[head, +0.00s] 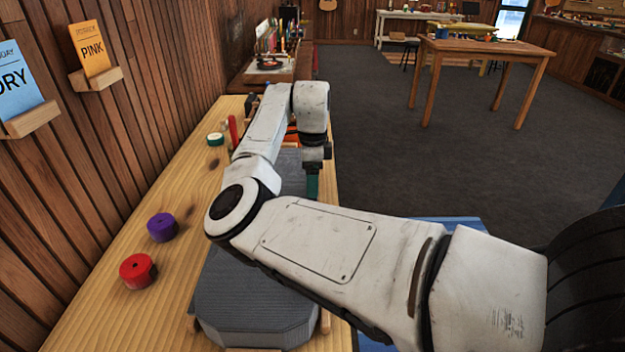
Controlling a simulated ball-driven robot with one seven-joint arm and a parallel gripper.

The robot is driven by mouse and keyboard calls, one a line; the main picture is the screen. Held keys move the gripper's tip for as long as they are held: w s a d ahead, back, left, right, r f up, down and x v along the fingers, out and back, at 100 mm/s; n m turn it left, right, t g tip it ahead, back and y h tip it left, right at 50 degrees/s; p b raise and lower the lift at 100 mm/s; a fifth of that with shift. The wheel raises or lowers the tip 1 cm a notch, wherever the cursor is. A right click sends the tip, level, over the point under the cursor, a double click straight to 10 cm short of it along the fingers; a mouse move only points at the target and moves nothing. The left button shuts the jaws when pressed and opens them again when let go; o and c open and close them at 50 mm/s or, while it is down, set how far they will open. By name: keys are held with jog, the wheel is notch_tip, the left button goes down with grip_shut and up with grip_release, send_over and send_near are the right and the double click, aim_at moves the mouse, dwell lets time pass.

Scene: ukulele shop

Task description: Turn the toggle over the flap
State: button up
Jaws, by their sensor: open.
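My gripper (313,183) points down at the end of my white arm, over the right side of a long grey object (254,302) on the wooden bench. Its teal fingers are small in the head view and seen nearly edge-on; it appears open, and nothing shows between the fingers. My arm hides much of the grey object's middle. I cannot make out the toggle or the flap in this view, nor tell whether the gripper touches anything.
The bench (113,310) runs along a plank wall. A red roll (138,270), a purple roll (162,227) and a green-and-white roll (215,139) sit on its left side. A wooden table (489,50) stands far right, with open grey floor before it.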

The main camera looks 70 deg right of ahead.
jog(key=shift+f, duration=0.45)
jog(key=c, duration=1)
jog(key=shift+c, duration=0.2)
